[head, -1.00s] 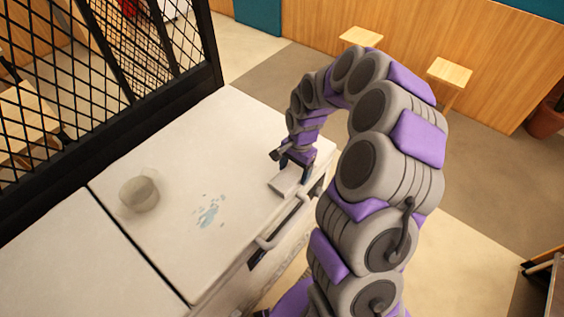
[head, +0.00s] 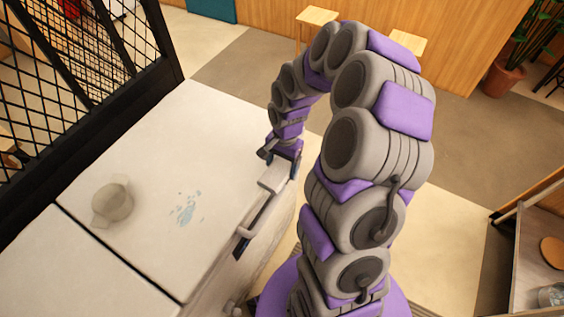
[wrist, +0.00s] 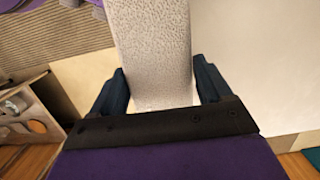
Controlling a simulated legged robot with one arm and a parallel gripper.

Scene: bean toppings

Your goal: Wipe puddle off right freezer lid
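The pale blue puddle (head: 187,209) lies as small splashes on the white right freezer lid (head: 190,125), left of my gripper. My gripper (head: 283,160) is at the lid's right edge, with its fingers on both sides of a whitish block, which looks like a sponge (head: 272,178). In the wrist view the sponge (wrist: 152,45) shows a rough pale surface between the two dark fingers. The sponge is apart from the puddle; I cannot tell whether it touches the lid.
A handle (head: 250,230) runs along the freezer's front edge. A black mesh partition (head: 70,90) borders the far left side. A shelf unit (head: 525,250) stands at the right.

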